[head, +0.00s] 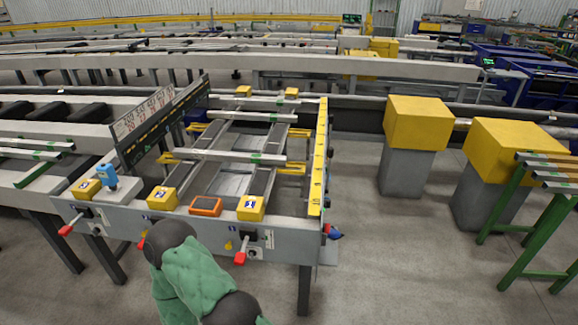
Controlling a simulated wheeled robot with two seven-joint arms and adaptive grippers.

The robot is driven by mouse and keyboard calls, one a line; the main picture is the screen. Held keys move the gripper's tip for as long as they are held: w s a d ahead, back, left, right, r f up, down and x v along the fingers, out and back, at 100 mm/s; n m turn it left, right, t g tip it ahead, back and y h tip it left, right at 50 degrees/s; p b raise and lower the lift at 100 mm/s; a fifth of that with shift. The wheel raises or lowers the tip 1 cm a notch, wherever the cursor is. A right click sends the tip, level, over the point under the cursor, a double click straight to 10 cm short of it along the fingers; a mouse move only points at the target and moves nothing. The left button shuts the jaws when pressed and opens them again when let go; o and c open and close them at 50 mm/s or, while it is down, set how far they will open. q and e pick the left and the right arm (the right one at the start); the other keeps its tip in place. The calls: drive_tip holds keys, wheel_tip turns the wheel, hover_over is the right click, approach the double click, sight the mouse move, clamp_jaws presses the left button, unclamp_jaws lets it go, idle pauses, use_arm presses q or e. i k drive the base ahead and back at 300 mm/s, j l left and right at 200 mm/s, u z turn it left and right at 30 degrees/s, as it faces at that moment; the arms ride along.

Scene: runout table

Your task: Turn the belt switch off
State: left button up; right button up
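The runout table (285,228) stands ahead, with a grey front panel facing me. Red-handled levers stick out of the panel at its left end (66,230) and right of centre (240,257). A bit of red (141,244) also shows beside my arm. Dark control fittings sit on the panel at left (87,212) and right (251,237), with a small yellow knob (229,245). I cannot tell which is the belt switch or its position. My green-sleeved arm covers the panel's middle; no gripper fingers show, and I cannot tell which arm it is.
Yellow boxes (163,198), an orange-framed device (206,206) and a blue tool (108,176) stand on the table's front edge. Yellow-topped grey pillars (402,172) and a green rack (508,200) stand right. The floor between the table and pillars is clear.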

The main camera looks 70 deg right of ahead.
sight(326, 226)
drive_tip(key=z, duration=1.9)
drive_tip(key=l, duration=0.75)
drive_tip(key=l+z, duration=0.1)
drive_tip(key=l, duration=0.6)
drive_tip(key=i, duration=0.05)
